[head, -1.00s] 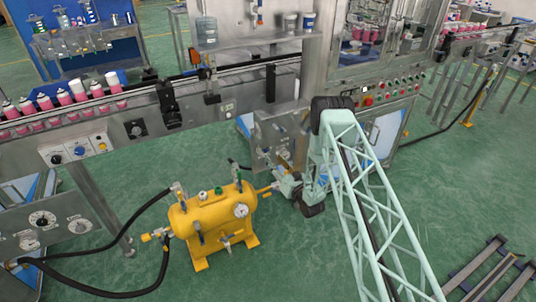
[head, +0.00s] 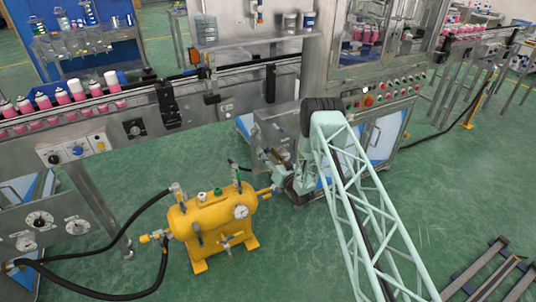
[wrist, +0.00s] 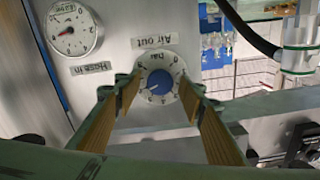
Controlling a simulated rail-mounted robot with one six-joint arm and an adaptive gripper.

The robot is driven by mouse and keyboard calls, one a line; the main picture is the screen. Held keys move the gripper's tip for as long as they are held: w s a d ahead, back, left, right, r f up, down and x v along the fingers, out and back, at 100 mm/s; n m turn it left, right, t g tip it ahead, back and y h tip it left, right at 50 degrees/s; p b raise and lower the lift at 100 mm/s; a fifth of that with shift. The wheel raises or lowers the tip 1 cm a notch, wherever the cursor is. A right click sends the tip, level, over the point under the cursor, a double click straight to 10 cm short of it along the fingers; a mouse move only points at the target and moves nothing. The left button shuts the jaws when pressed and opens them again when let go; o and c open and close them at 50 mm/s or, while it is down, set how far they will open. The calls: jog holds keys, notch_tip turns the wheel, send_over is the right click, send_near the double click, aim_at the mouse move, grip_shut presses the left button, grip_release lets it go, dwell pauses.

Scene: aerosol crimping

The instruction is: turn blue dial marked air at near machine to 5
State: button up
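In the wrist view, which shows the panel upside down, a blue dial (wrist: 160,82) sits on a white scale ring. A label beside it reads "Air out", with "bar" on the ring. The dial's exact setting is too small to read. My gripper (wrist: 161,88) is open, its two tan-lined fingers on either side of the dial. I cannot tell whether they touch it. In the head view, my wrist is low at the small grey cabinet (head: 262,128), and the arm hides the dial there.
A round gauge (wrist: 72,30) and a "Hose in" label (wrist: 90,68) are beside the dial. A yellow tank (head: 212,213) with black hoses stands on the green floor, close to my wrist. The conveyor (head: 225,92) runs behind.

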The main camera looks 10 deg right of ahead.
jog(key=c, duration=0.8)
jog(key=shift+c, duration=0.2)
jog(key=shift+n, duration=0.5)
jog(key=shift+n+b, duration=0.4)
jog(key=shift+n, duration=2.3)
jog(key=o, duration=0.8)
